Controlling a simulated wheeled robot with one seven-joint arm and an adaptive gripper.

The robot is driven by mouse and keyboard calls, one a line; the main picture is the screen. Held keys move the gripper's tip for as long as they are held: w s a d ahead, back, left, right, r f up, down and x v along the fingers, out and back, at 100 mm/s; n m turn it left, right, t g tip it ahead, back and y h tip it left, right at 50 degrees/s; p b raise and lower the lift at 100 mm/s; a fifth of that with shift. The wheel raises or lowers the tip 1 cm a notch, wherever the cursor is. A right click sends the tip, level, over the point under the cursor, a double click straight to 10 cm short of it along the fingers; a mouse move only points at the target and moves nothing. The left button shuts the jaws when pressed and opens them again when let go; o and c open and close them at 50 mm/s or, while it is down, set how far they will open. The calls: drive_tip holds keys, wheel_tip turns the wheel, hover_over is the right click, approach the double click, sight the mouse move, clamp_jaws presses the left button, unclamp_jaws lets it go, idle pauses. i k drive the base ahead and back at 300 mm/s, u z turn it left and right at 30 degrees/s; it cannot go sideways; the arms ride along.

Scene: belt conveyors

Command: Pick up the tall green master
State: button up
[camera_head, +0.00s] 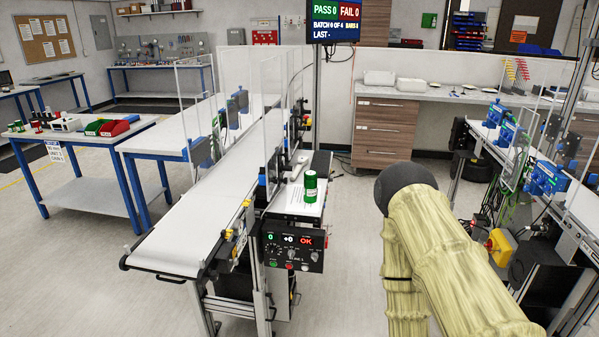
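A green cylinder with a pale band (310,187), which looks like the tall green master, stands upright on a white surface (290,206) beside the belt, just behind a black control panel. My arm, in a beige sleeve with a dark rounded joint, fills the lower right of the view, right of the cylinder. My gripper is outside the picture. Nothing touches the cylinder that I can see.
The white conveyor belt (190,226) runs left of the cylinder, with clear guard panels (265,110) behind. A left table (72,142) holds small green cylinders and red and green bins (115,127). Another conveyor line stands at right.

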sight(309, 176)
drive_tip(key=u, duration=2.55)
drive_tip(key=i, duration=1.5)
drive_tip(key=z, duration=2.9)
drive_tip(key=i, duration=0.95)
drive_tip(key=z, duration=0.05)
